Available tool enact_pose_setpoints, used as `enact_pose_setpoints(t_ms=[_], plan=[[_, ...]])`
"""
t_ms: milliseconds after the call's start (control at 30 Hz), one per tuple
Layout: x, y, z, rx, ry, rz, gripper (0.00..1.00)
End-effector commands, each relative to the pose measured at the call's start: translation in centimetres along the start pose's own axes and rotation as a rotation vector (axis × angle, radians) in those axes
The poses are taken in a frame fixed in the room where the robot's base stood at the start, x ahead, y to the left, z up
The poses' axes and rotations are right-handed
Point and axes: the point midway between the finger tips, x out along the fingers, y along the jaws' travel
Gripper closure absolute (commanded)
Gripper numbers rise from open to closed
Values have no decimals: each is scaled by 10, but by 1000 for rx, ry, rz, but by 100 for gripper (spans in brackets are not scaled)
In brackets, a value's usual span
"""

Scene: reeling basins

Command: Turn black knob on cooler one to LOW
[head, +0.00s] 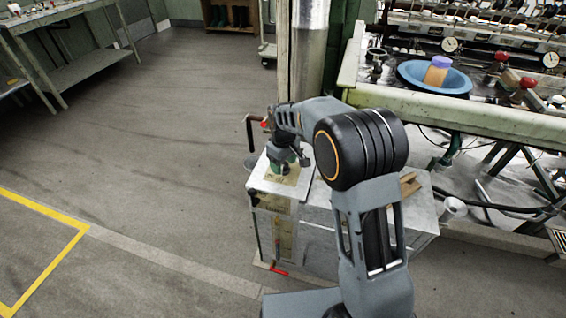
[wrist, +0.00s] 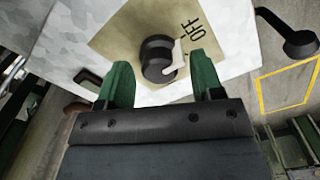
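The black knob (wrist: 158,60) sits on a tan label plate (wrist: 125,40) on the cooler's pale metal top. It has a white pointer mark on its right side. The word OFF is printed on the plate beside that mark; LOW is not visible. My gripper (wrist: 163,78) is open, with one green finger on each side of the knob's near side; I cannot tell whether they touch it. In the head view the cooler (head: 318,205) is a grey metal cabinet below my arm, and my gripper (head: 287,168) is over its top. The knob is hidden there.
A black handle-like part (wrist: 300,42) stands out at the right in the wrist view. A red-handled part (head: 278,270) is low on the cooler's front. A bench with a blue basin (head: 434,78) stands at the right. Open floor (head: 150,170) lies to the left.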

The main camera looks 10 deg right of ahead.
Motion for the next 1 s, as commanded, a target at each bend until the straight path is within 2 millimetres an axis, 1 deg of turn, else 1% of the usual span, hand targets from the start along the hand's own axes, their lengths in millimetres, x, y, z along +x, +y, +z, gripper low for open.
enact_pose_setpoints(t_ms=[33, 67, 400, 500, 767, 1000], plan=[[0, 0, 0, 0, 0, 0, 44], [0, 0, 0, 0, 0, 0, 47], [0, 0, 0, 0, 0, 0, 80], [0, 0, 0, 0, 0, 0, 88], [-2, 0, 0, 41, -1, 0, 88], [-4, 0, 0, 198, -1, -1, 88]])
